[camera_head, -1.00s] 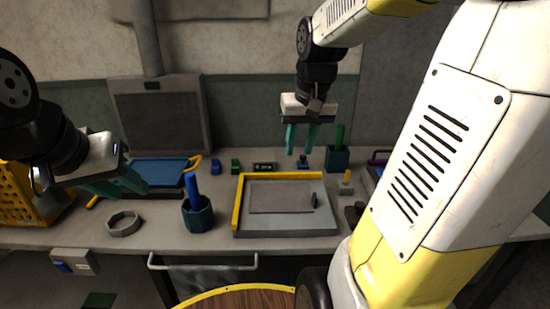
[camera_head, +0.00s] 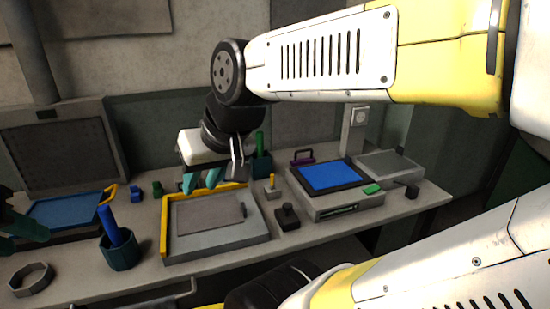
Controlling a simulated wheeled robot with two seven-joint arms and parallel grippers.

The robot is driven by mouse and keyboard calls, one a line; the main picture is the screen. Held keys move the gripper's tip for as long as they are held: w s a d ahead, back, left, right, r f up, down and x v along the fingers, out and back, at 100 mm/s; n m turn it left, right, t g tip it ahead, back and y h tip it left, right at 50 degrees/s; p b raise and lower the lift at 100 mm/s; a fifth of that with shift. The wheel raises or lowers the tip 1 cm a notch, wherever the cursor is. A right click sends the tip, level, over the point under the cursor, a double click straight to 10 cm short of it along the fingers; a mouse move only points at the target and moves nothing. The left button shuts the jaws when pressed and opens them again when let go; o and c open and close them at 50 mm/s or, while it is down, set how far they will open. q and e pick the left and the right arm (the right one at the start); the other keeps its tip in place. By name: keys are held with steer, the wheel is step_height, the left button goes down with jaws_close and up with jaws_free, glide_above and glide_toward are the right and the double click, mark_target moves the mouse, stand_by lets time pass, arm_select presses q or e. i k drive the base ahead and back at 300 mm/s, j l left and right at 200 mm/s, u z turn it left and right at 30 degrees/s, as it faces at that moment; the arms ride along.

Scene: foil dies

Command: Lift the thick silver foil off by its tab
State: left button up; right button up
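A flat grey sheet (camera_head: 205,219) lies in a grey tray (camera_head: 225,246) with yellow rails at its left and back. A small dark upright tab (camera_head: 241,210) stands at the sheet's right end. Another silver-grey sheet (camera_head: 388,163) lies on a unit at the far right; I cannot tell for certain which is the thick silver foil. My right gripper (camera_head: 201,181) is open and empty, with its teal fingers pointing down by the tray's back rail. My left gripper (camera_head: 22,229) is at the left edge, partly cut off; its opening cannot be made out.
A blue sheet (camera_head: 331,176) lies on a grey unit right of the tray. A dark knobbed block (camera_head: 288,217) and a small yellow-pegged block (camera_head: 272,188) stand between them.

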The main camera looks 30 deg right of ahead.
mark_target(387, 163)
steer(key=z, duration=2.2)
steer(key=u, duration=0.7)
steer(key=i+l+u, duration=0.2)
steer(key=l+u, duration=0.15)
steer(key=i+l+u, duration=0.1)
steer(key=l+u, duration=0.2)
steer(key=l, duration=0.15)
steer(key=i+l+u, duration=0.1)
steer(key=l+u, duration=0.25)
steer(key=i+l+u, duration=0.1)
steer(key=l, duration=1.9)
steer(key=i+u, duration=0.05)
